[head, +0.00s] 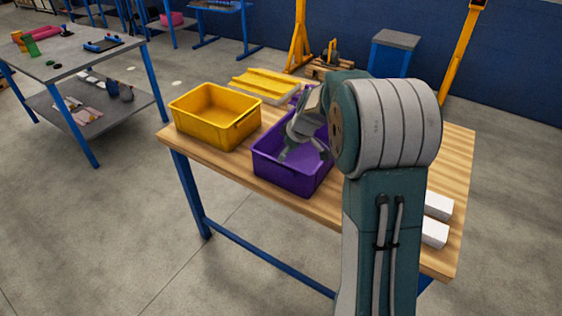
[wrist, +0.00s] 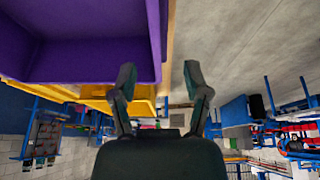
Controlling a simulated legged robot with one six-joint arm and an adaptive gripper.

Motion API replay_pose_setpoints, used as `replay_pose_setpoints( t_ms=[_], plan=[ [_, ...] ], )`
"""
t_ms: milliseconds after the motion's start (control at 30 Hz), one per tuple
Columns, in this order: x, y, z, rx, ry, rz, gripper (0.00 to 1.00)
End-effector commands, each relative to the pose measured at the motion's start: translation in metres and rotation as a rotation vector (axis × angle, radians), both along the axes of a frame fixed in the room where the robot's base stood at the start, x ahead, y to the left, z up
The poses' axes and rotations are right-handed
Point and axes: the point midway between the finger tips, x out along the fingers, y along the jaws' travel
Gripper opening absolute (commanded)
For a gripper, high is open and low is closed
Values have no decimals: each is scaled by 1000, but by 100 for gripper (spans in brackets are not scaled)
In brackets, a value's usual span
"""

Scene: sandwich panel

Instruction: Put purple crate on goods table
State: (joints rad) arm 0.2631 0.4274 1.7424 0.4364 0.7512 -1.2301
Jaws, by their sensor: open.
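The purple crate (head: 283,177) stands upright on a wooden-topped table (head: 457,160) with blue legs. It is open at the top and looks empty where I can see inside. My gripper (head: 304,152) is over the crate in the head view, with my arm hiding the crate's right part. In the wrist view my gripper (wrist: 160,68) is open with nothing between its fingers. The purple crate (wrist: 90,60) fills the upper left there, and its side edge runs in line with the gap between the fingers. Which table is the goods table is not marked.
A yellow crate (head: 213,116) stands left of the purple one, with a yellow tray (head: 265,85) behind. White blocks (head: 436,219) lie at the table's right end. A grey-topped table (head: 75,55) with several small items stands at left. Open floor (head: 90,230) lies between the tables.

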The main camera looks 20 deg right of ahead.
Motion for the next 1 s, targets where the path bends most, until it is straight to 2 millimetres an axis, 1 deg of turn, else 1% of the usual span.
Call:
replay_pose_setpoints(
  t_ms=[33, 100, 200, 333, 367, 467, 567, 600, 667, 700, 767, 800, 867, 1000],
  plan=[
    [-3, -3, 11, 0, -4, -1, 61],
    [-7, -5, 23, 0, -4, -2, 61],
    [-11, -8, 34, 0, -2, -2, 61],
    [-15, -10, 43, 0, 0, -1, 61],
    [-16, -9, 45, -1, -1, -3, 61],
    [-27, 0, 58, -2, 0, -25, 61],
    [-52, 15, 81, -4, 1, -75, 61],
    [-64, 23, 90, -5, 3, -101, 61],
    [-83, 32, 103, -5, 3, -142, 61],
    [-96, 39, 110, -5, 4, -170, 61],
    [-116, 47, 120, -4, 3, -211, 61],
    [-129, 53, 125, -4, 0, -237, 61],
    [-149, 60, 132, -2, -3, -281, 61],
    [-197, 74, 142, 7, -17, -379, 61]
  ],
)
